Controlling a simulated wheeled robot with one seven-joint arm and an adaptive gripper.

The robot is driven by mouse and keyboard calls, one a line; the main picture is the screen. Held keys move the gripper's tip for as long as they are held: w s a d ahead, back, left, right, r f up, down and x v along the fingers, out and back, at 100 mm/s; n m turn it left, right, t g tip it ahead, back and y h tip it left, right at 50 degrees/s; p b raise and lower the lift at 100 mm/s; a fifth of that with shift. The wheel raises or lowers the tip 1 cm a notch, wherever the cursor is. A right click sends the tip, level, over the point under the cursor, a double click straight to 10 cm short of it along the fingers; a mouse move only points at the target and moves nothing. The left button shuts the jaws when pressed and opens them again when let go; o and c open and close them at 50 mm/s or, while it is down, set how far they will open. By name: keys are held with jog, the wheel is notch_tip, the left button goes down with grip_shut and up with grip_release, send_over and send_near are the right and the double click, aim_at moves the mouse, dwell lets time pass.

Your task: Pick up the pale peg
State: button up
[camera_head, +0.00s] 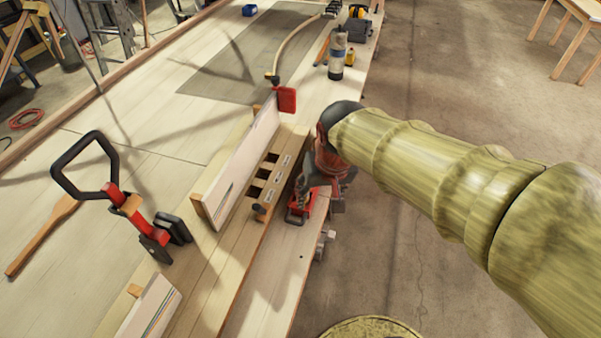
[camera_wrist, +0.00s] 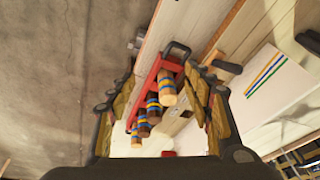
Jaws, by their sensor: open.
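In the head view my gripper (camera_head: 302,192) is over the red rack (camera_head: 301,209) at the bench's right edge. The pegs are mostly hidden there by my arm.
A wooden slotted block (camera_head: 268,178) and an upright pale board (camera_head: 243,165) stand just left of the rack. A red and black clamp (camera_head: 130,207) is further left. Open floor lies right of the bench.

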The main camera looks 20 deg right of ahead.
jog(key=w+f+m+g+p, duration=0.1)
jog(key=w+p, duration=0.2)
jog(key=p, duration=0.1)
jog(key=w+f+m+g+p, duration=0.1)
jog(key=w+p, duration=0.3)
jog(key=w+f+g+p, duration=0.1)
jog(key=w+p, duration=0.2)
jog(key=p, duration=0.1)
jog(key=shift+w+a+m, duration=0.1)
jog(key=shift+w+m, duration=0.2)
jog(key=shift+m, duration=0.1)
jog(key=shift+w+f, duration=0.25)
jog(key=shift+f, duration=0.35)
jog(key=f, duration=0.3)
jog(key=f+b, duration=0.1)
jog(key=f, duration=0.3)
jog(key=shift+w+d+f, duration=0.1)
jog(key=shift+d+f, duration=0.1)
jog(key=shift+f, duration=0.1)
jog(key=c, duration=0.3)
jog(key=c, duration=1)
jog(key=shift+r, duration=0.15)
